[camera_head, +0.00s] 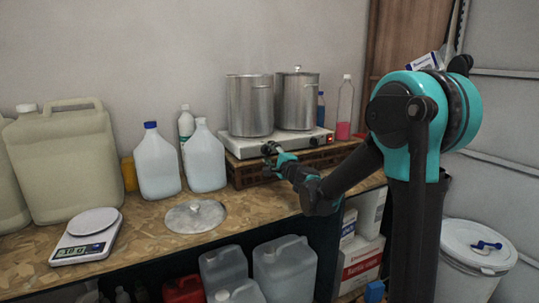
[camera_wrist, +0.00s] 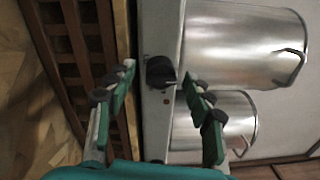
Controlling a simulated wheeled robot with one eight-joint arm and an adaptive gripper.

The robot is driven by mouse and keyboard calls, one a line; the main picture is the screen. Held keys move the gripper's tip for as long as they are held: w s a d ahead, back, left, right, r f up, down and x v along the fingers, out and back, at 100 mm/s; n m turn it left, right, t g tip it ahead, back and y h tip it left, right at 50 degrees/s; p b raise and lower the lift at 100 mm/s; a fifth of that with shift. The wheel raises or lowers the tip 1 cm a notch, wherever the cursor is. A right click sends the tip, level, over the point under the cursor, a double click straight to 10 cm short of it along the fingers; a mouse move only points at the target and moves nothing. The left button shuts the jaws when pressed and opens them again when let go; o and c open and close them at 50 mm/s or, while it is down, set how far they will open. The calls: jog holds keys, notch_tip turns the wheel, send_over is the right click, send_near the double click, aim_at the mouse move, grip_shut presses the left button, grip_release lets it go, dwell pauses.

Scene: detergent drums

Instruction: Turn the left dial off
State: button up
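The hot plate (camera_head: 236,146) is a white two-burner unit, with its front panel also in the wrist view (camera_wrist: 146,28). The left dial (camera_wrist: 160,72) is a black knob on that panel, in the middle of the wrist view. My gripper (camera_wrist: 158,76) is open, with one fingertip on either side of the dial and gaps visible between them. In the head view my gripper (camera_head: 273,154) is at the panel's left part and hides most of the left dial. The right dial (camera_head: 314,141) is dark, beside a lit red indicator (camera_head: 329,139).
Two steel pots (camera_head: 250,105) (camera_head: 297,99) stand on the burners. A slatted wooden crate (camera_head: 243,174) supports the hot plate. A round lid (camera_head: 194,216), a scale (camera_head: 88,236) and white jugs (camera_head: 204,157) are to the left. Bench in front of the crate is clear.

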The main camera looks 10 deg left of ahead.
jog(key=v, duration=1.2)
jog(key=s+d+f+n+g+h, duration=0.2)
jog(key=s+d+f+n+g, duration=0.2)
jog(key=s+f+n, duration=0.3)
jog(key=s+d+f+n+g+h, duration=0.1)
jog(key=s+d+f+n+g, duration=0.25)
jog(key=s+f, duration=0.6)
jog(key=s+d+f+n+g+h, duration=0.1)
jog(key=s+d+f+g+h, duration=0.1)
jog(key=s+d+f, duration=0.3)
jog(key=s+d+f+n+g+h, duration=0.2)
jog(key=s+d+f+h, duration=0.3)
jog(key=d, duration=0.5)
jog(key=shift+s+f, duration=0.25)
jog(key=shift+s, duration=0.3)
jog(key=shift+c, duration=0.3)
